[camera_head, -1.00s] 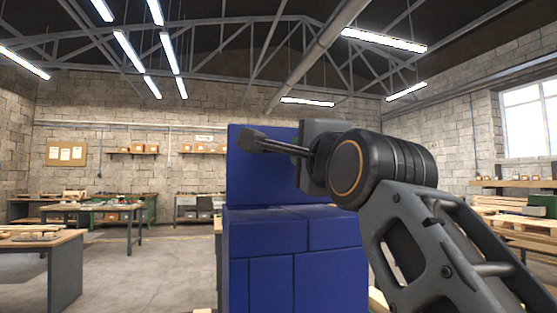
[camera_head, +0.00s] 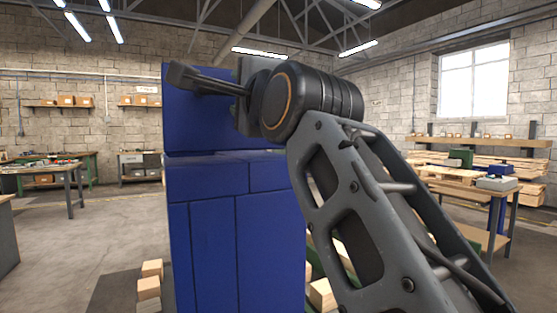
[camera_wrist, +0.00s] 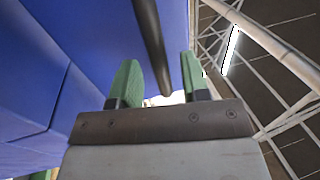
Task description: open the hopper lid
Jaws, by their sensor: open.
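The blue hopper (camera_head: 215,240) stands in front of me in the head view. A blue panel (camera_head: 205,125) rises upright above its body; I cannot tell for sure whether it is the lid. My gripper (camera_wrist: 158,60) is open, with green fingers apart in the wrist view. A dark bar (camera_wrist: 150,35) runs into the gap between them, along the blue surface (camera_wrist: 95,35). I cannot tell whether the fingers touch it. In the head view my wrist is in front of the hopper's upper right and hides the fingers.
Wooden blocks (camera_head: 150,285) lie on the floor left of the hopper, and more (camera_head: 322,294) lie to its right. A workbench (camera_head: 485,185) with wood stacks is at the right. A table (camera_head: 50,170) stands at the left. The floor between is open.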

